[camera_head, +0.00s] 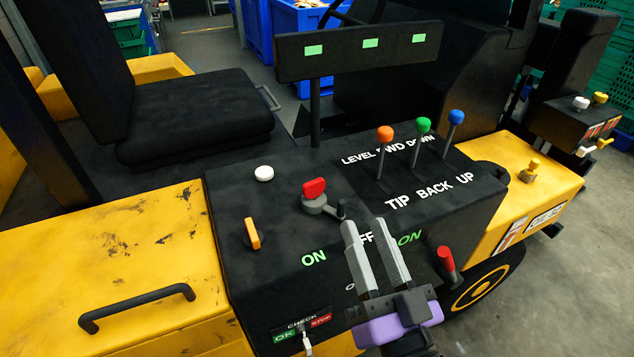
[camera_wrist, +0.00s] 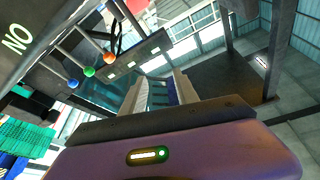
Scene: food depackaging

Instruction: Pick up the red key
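A red key (camera_head: 314,188) with a broad flat head stands in a grey round base on the black console, left of centre in the head view. My gripper (camera_head: 364,224) is over the console, to the right of the key and nearer the camera. Its two grey fingers are apart with nothing visible between them. The fingers also show apart in the wrist view (camera_wrist: 160,86), pointing away from the console top. The key is not visible in the wrist view. A second red piece, a red handle (camera_head: 446,259), sits on the console's front right side.
The black console (camera_head: 230,215) carries a white button (camera_head: 264,173), an orange switch (camera_head: 252,234) and levers with orange (camera_head: 386,133), green (camera_head: 423,125) and blue (camera_head: 456,117) knobs. A dark bar (camera_head: 350,52) stands behind. A black handle (camera_head: 137,306) is on the yellow body.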

